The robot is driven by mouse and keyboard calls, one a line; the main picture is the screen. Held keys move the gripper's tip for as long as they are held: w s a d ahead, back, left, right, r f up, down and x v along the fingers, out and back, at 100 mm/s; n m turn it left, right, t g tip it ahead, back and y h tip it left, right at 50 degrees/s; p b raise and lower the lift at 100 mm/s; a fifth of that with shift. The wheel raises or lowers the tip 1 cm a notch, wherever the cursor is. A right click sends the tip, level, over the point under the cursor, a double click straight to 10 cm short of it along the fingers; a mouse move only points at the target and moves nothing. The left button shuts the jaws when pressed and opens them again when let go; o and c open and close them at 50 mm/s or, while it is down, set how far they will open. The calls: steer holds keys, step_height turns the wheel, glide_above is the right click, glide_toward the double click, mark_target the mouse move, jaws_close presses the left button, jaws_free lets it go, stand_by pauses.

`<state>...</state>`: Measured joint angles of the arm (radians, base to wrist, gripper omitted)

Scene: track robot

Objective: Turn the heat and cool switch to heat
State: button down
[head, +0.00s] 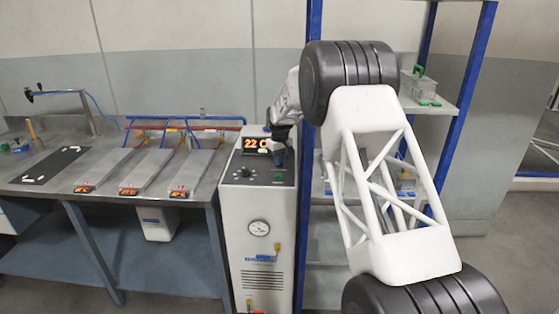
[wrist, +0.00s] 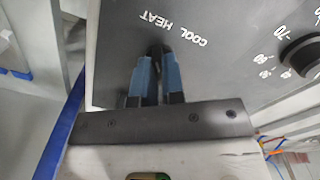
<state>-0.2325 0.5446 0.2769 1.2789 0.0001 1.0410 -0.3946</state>
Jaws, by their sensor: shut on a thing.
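The white and grey machine (head: 258,275) stands in the middle of the head view with a dark top panel and an orange "22 C" display (head: 254,146). My gripper (head: 279,160) reaches down to the right part of this panel. In the wrist view my gripper (wrist: 156,58) has its blue and black fingers close together, right at the COOL and HEAT lettering (wrist: 172,28), which appears upside down. The fingers are shut on the heat and cool switch, which they mostly hide. I cannot tell which way the switch points.
A black dial knob (wrist: 301,54) with a number scale is right of the fingers in the wrist view. A workbench (head: 45,187) with several metal plates stands left of the machine. A blue-framed shelf (head: 444,101) stands to the right, close to my arm.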

steer(key=c, duration=1.2)
jaws_free()
steer(key=shift+r, duration=3.9)
